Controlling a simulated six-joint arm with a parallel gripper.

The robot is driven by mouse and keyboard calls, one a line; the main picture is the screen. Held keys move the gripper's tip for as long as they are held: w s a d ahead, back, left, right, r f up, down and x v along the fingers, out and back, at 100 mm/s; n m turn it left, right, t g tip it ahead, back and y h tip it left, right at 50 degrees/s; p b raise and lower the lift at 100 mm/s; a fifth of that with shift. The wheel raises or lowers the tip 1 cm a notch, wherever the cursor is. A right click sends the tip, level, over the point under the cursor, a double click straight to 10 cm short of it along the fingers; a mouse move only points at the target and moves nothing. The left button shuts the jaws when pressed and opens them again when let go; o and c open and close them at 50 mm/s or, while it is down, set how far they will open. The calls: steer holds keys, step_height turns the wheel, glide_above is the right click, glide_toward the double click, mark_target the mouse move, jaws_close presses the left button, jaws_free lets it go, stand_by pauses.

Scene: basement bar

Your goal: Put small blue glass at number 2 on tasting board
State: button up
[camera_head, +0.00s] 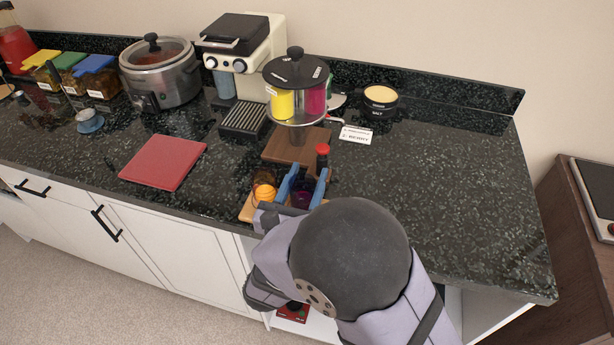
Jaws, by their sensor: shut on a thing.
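The wooden tasting board (248,210) lies at the front edge of the counter, partly hidden by my arm. A small orange glass (264,193) stands on its left part. My gripper (303,187) is over the board, right of the orange glass. Its two blue fingers are shut on a small dark glass (302,197) that looks purplish; I cannot tell whether it is the blue one. My wrist hides its lower part and the board's numbers. I cannot tell whether the held glass touches the board.
A dark red-capped bottle (322,158) stands just behind my gripper. Behind it are a brown board (292,147) and a lidded stand (296,85) with yellow and magenta containers. A red board (163,162) lies left. The counter at right is clear.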

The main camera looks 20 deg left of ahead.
mark_target(299, 200)
steer(key=shift+f, duration=0.15)
steer(key=o, duration=1)
steer(key=shift+r, duration=0.2)
steer(key=shift+s, duration=0.25)
steer(key=s+b, duration=0.2)
steer(key=s, duration=0.9)
steer(key=shift+s, duration=0.25)
